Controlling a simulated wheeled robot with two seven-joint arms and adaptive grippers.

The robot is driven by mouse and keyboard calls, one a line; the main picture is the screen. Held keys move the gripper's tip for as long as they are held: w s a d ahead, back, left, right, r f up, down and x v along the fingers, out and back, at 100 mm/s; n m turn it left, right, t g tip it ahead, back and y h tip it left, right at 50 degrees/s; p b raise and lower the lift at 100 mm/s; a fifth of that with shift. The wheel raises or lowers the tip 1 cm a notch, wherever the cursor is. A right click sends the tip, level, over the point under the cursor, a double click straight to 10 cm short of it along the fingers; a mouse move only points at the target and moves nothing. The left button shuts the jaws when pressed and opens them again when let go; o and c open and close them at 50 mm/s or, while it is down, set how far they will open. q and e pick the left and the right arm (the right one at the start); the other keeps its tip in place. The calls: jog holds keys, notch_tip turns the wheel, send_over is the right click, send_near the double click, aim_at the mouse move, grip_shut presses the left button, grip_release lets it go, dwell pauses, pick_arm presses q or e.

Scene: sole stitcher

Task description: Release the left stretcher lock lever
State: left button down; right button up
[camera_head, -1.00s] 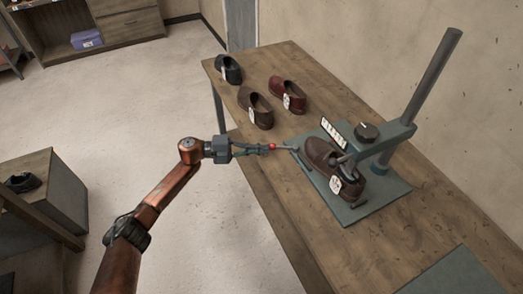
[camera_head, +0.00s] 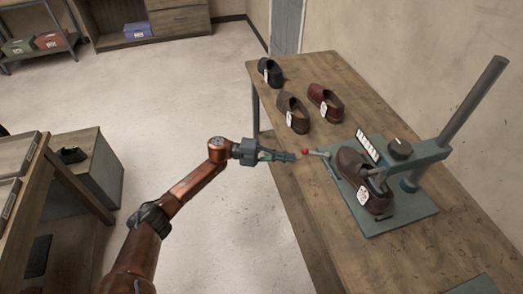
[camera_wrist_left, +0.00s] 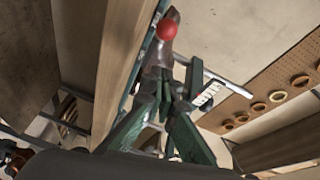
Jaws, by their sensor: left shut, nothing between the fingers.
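The stretcher is a grey-green machine with a base plate (camera_head: 405,218) on the bench. A brown shoe (camera_head: 352,168) with a white tag sits on it. In the left wrist view the red knob (camera_wrist_left: 167,28) shows beyond the green fingers (camera_wrist_left: 165,88). My right gripper is not in view.
The wooden bench (camera_head: 300,90) holds a black shoe (camera_head: 270,71), a brown shoe (camera_head: 293,112) and a red shoe (camera_head: 325,102) behind the lever. A slanted post (camera_head: 475,100) rises at the machine's right. Open floor (camera_head: 190,95) lies left of the bench.

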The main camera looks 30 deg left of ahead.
pick_arm(q)
jog(key=a, duration=0.9)
jog(key=shift+s+a, duration=0.15)
jog(key=shift+s, duration=0.3)
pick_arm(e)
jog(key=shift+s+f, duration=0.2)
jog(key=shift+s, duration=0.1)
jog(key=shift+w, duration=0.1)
